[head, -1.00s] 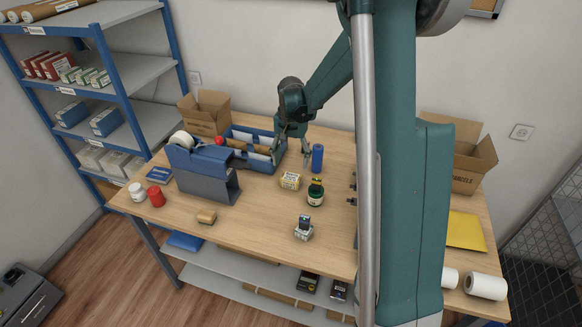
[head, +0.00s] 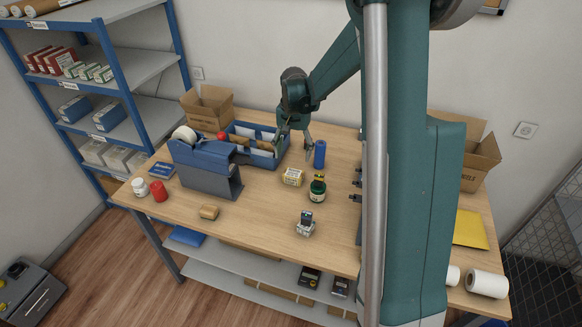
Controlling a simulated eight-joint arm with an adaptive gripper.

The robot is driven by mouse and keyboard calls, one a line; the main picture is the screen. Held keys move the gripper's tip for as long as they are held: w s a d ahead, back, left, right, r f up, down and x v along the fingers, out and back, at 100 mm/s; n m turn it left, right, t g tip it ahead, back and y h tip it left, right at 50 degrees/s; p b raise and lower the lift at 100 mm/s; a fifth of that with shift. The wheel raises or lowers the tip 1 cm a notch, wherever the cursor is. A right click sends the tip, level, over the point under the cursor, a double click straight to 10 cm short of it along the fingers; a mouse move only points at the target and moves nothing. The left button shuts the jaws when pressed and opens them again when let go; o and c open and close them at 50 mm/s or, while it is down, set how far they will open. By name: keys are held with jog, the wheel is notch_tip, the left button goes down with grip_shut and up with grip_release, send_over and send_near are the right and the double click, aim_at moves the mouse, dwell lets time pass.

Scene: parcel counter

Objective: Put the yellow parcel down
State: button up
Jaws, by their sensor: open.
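A small yellow parcel with a pale label (head: 292,177) sits on the wooden counter (head: 265,215), left of a dark green jar (head: 317,192). My gripper (head: 293,150) is open and empty. It hangs behind and above the yellow parcel, with its fingers apart, between the blue divided bin (head: 270,163) and a blue cylinder (head: 320,153). No finger touches the parcel. The left finger overlaps the bin's right end in the picture; I cannot tell whether they touch.
A blue-grey tape dispenser (head: 210,175) stands at left, near a red jar (head: 159,190) and a white jar (head: 140,188). A yellow envelope (head: 470,229) lies at right. The front middle is clear.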

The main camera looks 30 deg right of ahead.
jog(key=s+a+r+n+t, duration=0.2)
jog(key=s+a+r+n, duration=0.1)
jog(key=s+a+r, duration=0.55)
jog(key=s+a+r+n+t, duration=0.3)
jog(key=s+a+r, duration=0.3)
jog(key=s+r, duration=0.55)
jog(key=s+a+f+n+t, duration=0.2)
jog(key=s+a+n, duration=0.1)
jog(key=s, duration=0.9)
jog(key=shift+s+a, duration=0.25)
jog(key=shift+a, duration=0.15)
